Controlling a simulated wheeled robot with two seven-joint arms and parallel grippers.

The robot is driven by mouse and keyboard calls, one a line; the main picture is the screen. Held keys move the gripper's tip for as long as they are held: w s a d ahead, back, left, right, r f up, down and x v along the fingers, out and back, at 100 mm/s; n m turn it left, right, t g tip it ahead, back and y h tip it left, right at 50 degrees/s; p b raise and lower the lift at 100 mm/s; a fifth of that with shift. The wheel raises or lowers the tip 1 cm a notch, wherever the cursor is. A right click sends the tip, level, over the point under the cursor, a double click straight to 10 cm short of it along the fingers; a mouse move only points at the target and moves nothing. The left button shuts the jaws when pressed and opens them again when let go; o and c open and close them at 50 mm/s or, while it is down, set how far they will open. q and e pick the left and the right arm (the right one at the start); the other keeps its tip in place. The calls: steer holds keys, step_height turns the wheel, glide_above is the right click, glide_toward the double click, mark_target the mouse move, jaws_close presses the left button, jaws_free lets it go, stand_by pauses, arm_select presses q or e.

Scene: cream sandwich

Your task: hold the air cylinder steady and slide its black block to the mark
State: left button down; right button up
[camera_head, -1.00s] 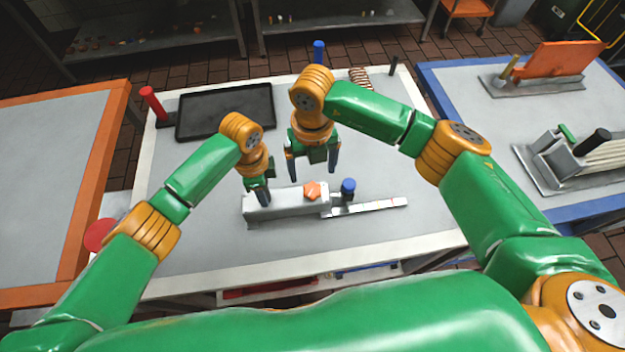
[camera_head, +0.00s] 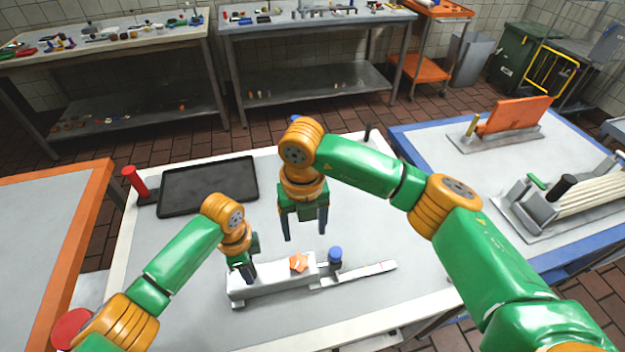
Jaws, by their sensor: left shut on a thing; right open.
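The air cylinder (camera_head: 280,284) is a long light-grey body lying on the white-edged table, with an orange piece (camera_head: 299,262) on top. A flat pale rail (camera_head: 355,275) runs out to its right and carries a small red mark (camera_head: 381,266). A blue knob (camera_head: 335,253) stands on a small dark block (camera_head: 335,264) at the body's right end, near the rail's start. My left gripper (camera_head: 245,276) is shut on the left part of the cylinder body; its fingertips are partly hidden. My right gripper (camera_head: 305,235) is open and empty, pointing down behind and above the cylinder.
A black tray (camera_head: 208,186) and a red-topped post (camera_head: 135,182) are at the table's back left. An orange-edged table (camera_head: 50,235) stands left and a blue-edged table (camera_head: 455,185) with fixtures stands right. The tabletop in front of the cylinder is clear.

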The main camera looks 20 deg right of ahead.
mark_target(337, 252)
steer(key=d+m, duration=0.6)
steer(key=d, duration=0.1)
step_height(337, 252, down, 12)
steer(key=shift+d+f, duration=0.1)
steer(key=shift+d, duration=0.05)
steer(key=shift+c, duration=0.3)
jaws_close()
steer(key=shift+d, duration=0.1)
stand_by(0.6)
